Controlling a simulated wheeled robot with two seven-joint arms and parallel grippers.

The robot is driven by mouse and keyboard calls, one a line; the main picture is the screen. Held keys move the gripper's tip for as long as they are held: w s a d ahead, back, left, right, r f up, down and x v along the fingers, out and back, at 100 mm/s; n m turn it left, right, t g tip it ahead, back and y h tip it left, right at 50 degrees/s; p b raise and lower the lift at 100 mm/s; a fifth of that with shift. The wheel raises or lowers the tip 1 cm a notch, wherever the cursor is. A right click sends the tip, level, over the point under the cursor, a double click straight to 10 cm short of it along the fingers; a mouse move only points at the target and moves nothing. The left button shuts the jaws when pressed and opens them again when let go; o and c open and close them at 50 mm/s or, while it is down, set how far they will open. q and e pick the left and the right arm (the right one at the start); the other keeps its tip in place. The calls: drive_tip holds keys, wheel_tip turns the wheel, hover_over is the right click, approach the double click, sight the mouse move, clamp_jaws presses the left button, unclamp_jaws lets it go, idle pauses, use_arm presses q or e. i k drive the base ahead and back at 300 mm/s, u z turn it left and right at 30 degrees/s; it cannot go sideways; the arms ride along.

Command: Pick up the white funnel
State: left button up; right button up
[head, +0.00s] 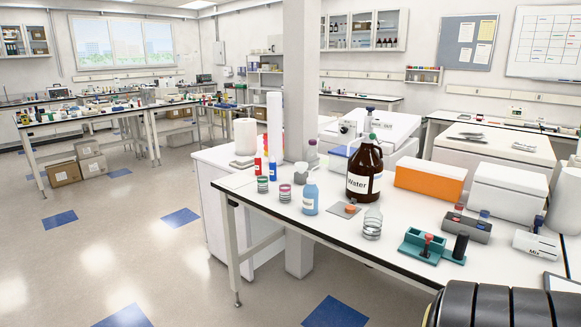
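I cannot make out a white funnel anywhere in the head view. Neither of my grippers shows. A white tapered block marked "Mix" (536,246) stands at the right end of this bench.
An orange box (430,178) and a white box (507,192) stand towards the back. A teal holder (428,246) and a grey rack (467,226) stand nearer. A white pillar (300,80) rises behind the bench. Open floor (150,245) lies to the left.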

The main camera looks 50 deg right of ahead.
sight(301, 172)
drive_tip(key=z, duration=0.5)
drive_tip(key=i, duration=1.65)
drive_tip(key=z, duration=1.1)
